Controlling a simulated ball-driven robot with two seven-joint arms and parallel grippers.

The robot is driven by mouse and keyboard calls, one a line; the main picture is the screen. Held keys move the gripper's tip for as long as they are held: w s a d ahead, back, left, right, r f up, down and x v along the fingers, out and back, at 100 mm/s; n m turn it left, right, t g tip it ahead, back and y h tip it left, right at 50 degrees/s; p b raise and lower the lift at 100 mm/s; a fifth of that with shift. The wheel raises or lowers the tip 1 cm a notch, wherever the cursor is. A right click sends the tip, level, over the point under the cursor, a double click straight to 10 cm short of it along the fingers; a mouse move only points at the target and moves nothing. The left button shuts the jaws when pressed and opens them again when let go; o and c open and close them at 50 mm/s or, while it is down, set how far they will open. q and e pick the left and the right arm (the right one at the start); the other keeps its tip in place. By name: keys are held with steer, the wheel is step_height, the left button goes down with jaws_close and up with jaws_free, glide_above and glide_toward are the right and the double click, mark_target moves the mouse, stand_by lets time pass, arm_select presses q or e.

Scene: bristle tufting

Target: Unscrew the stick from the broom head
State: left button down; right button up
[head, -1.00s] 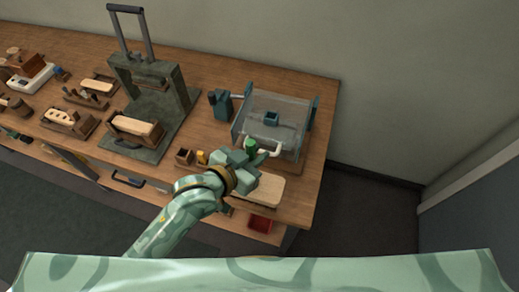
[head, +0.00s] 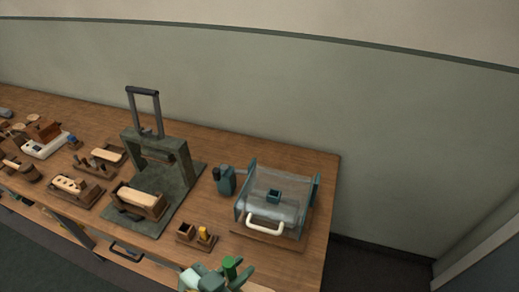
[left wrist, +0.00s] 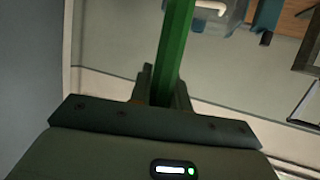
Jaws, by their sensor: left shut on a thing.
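My left gripper (head: 222,277) is at the bottom edge of the head view, in front of the bench's near edge in the picture. It is shut on a green stick (head: 230,267), whose short upper part shows above the fingers. In the left wrist view the green stick (left wrist: 176,48) runs from between the fingers (left wrist: 163,92) up out of the picture. The stick's far end is out of view. I cannot make out a broom head on it. My right gripper is not in view.
A wooden bench (head: 312,252) carries a clear-sided box with a white handle (head: 265,224), a dark green press frame (head: 150,139) and a teal device (head: 225,182). Small wooden holders (head: 207,241) stand near the front edge. Wooden blocks in trays (head: 140,203) stand further left.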

arm_select(q)
steer(key=w+a+r+n+t+y+b, duration=0.3)
steer(key=w+a+n+y+b, duration=0.4)
steer(key=w+a+b, duration=0.3)
steer(key=w+a+y, duration=0.1)
steer(key=w+a, duration=0.3)
steer(key=a, duration=0.2)
steer(key=shift+w+n+y, duration=0.3)
steer(key=shift+w+n, duration=0.1)
